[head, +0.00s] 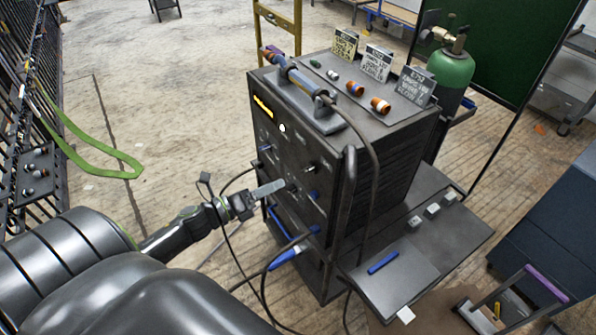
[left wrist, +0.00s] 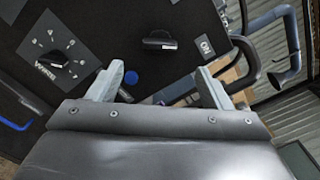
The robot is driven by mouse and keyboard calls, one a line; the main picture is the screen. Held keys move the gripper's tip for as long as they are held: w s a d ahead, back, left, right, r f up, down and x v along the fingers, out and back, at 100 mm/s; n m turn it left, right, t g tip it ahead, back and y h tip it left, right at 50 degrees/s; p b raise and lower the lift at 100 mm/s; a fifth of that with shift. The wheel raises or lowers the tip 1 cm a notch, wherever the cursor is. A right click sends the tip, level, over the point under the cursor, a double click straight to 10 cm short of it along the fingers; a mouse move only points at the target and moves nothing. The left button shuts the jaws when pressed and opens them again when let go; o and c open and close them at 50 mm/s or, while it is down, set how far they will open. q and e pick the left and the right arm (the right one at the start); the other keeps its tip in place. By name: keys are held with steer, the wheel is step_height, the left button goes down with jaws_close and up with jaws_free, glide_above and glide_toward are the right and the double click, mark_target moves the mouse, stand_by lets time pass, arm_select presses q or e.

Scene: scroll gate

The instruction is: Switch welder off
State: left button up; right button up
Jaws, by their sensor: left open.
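The welder (head: 395,150) is a dark box on a cart in the middle of the head view, its front panel facing my left arm. My left gripper (head: 272,188) is close to this panel; contact cannot be told. In the left wrist view, the open gripper (left wrist: 162,86) has nothing between its fingers. A black knob (left wrist: 55,60) sits on a grey marked plate at left. My right gripper is not in view.
Cables hang in front of the panel, near a blue-ended connector (head: 287,255). A torch (head: 305,82) and small parts lie on the welder's top. A green cylinder (head: 450,70) stands behind. A grey shelf (head: 455,238) juts out right. Bare floor (head: 190,110) lies left.

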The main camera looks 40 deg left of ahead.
mark_target(304, 171)
arm_select(q)
steer(key=p+x, duration=0.2)
steer(key=x, duration=0.6)
steer(key=shift+p, duration=0.35)
steer(key=shift+w+d, duration=0.15)
steer(key=shift+w, duration=0.2)
steer(key=c, duration=1)
